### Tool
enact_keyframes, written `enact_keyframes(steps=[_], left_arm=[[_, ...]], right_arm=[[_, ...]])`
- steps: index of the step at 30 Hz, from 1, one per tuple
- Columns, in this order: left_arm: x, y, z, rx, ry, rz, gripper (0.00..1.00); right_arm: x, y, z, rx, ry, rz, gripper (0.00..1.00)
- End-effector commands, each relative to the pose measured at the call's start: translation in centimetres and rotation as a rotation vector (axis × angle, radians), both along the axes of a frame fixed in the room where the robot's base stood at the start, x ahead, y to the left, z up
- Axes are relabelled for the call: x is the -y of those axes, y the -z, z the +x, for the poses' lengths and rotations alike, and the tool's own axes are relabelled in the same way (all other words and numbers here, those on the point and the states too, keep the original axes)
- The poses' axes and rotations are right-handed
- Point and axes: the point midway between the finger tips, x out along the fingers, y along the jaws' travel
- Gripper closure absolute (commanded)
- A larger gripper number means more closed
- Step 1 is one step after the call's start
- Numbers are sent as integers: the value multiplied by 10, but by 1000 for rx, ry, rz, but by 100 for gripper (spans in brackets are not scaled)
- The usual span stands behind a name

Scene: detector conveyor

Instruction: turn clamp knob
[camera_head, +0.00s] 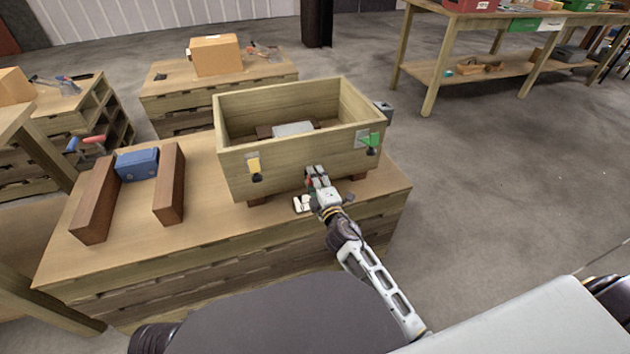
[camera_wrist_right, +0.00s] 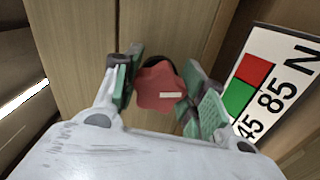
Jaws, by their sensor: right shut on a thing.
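The clamp knob (camera_wrist_right: 160,86) is a red, lobed knob with a pale bar mark, on the front wall of the wooden box (camera_head: 290,155). My right gripper (camera_wrist_right: 162,88) has its green-padded fingers on either side of the knob and is shut on it. In the head view my right gripper (camera_head: 315,178) reaches the lower front of the box from below right, and it mostly hides the knob there. My left gripper is not in view.
A label with red and green squares and numbers (camera_wrist_right: 272,88) lies beside the knob. The box stands on a wooden bench (camera_head: 215,228) with two brown blocks (camera_head: 170,185) (camera_head: 96,205) and a blue case (camera_head: 137,164) at left.

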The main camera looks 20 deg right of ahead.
Motion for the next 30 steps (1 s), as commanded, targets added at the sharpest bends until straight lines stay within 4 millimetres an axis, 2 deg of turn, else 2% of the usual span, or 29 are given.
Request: enact_keyframes(steps=[8, 21, 22, 27, 30], left_arm=[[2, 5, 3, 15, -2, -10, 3], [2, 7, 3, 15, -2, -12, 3], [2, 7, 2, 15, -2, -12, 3], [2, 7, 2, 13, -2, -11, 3], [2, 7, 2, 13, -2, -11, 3]], right_arm=[[0, 2, 0, -7, 2, 96, 82], [1, 2, 0, -7, 2, 108, 82], [1, 2, 0, -7, 2, 108, 56], [0, 2, 0, -6, 2, 108, 36], [0, 1, 0, -6, 1, 108, 36]])
